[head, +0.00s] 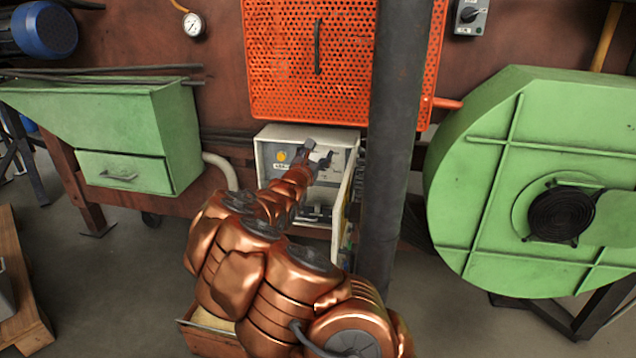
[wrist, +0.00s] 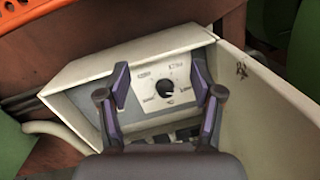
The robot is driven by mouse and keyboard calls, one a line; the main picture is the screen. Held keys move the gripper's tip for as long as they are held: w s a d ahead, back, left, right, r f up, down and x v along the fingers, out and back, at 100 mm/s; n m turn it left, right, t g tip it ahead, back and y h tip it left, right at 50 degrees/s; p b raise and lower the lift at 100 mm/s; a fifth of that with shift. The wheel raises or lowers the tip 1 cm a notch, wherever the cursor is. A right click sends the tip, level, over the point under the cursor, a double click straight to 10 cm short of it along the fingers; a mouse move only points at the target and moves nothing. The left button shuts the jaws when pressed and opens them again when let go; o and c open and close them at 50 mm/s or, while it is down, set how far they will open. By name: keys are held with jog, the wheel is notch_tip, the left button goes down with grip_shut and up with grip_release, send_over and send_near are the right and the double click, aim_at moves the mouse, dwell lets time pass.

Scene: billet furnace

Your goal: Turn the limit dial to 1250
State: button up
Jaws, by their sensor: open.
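The limit dial (wrist: 165,88) is a round black knob on a pale scale plate inside an open light-coloured control box. Its scale numbers are too small to read surely, and I cannot tell its exact setting. In the wrist view my gripper (wrist: 163,84) is open, with one finger on each side of the dial and visible gaps to it. In the head view the control box (head: 262,160) stands below the orange mesh guard, and my gripper (head: 318,152) reaches in front of its panel, partly hiding it.
The box's open door (head: 345,205) stands at the right, beside a thick dark column (head: 386,150). An orange mesh guard (head: 345,60) is above. A green hopper (head: 150,120) is at left and a green blower housing (head: 480,190) at right. A yellow lamp (head: 281,156) is on the panel.

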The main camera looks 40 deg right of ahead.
notch_tip(320, 180, down, 11)
jog(key=w+d+n+t+y+b, duration=0.1)
jog(key=w+d+n+y+b, duration=0.1)
jog(key=w+d+n+b, duration=0.15)
jog(key=x, duration=0.6)
jog(key=shift+d+r, duration=0.3)
jog(key=shift+w+n, duration=0.1)
jog(key=shift+n, duration=0.15)
jog(key=c, duration=1.1)
